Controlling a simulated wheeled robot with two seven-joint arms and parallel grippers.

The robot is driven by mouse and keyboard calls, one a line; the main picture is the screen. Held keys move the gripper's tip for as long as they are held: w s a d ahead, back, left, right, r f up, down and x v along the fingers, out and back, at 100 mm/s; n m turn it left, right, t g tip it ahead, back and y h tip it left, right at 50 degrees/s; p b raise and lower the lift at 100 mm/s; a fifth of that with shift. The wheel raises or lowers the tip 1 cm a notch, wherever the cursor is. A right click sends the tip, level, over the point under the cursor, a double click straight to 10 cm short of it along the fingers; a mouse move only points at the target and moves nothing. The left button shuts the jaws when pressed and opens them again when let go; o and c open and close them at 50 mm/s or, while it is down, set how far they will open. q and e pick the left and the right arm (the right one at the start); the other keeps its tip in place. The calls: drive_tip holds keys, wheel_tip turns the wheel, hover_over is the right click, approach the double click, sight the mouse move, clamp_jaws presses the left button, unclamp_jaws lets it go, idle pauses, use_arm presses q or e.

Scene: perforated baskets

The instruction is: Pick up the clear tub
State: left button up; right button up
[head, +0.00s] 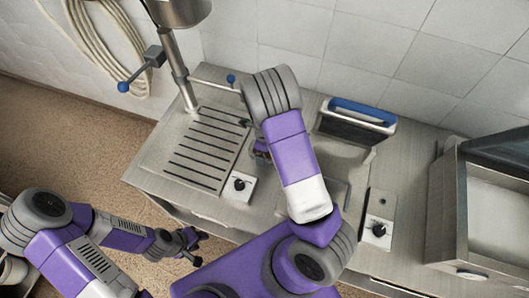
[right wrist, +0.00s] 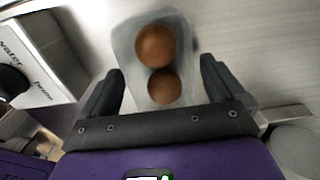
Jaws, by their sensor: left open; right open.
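The clear tub (right wrist: 128,52) shows in the right wrist view, with two brown round things inside it. My right gripper (right wrist: 162,70) is open, with one finger on either side of the near part of the tub. I cannot tell whether the fingers touch it. In the head view my right arm hides most of that area, and I cannot make out the tub there. My left gripper (head: 192,247) is open and empty, low at the left, over the floor in front of the counter.
A slotted drain plate (head: 203,150) lies on the counter (head: 155,165) at the left, beside a steel column (head: 180,75). A knob box (head: 239,187) stands near the front edge, another knob panel (head: 378,232) further right.

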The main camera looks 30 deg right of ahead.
drive_tip(key=shift+w+f, duration=0.1)
drive_tip(key=shift+f, duration=0.65)
drive_tip(key=c, duration=1)
drive_tip(key=shift+r, duration=0.1)
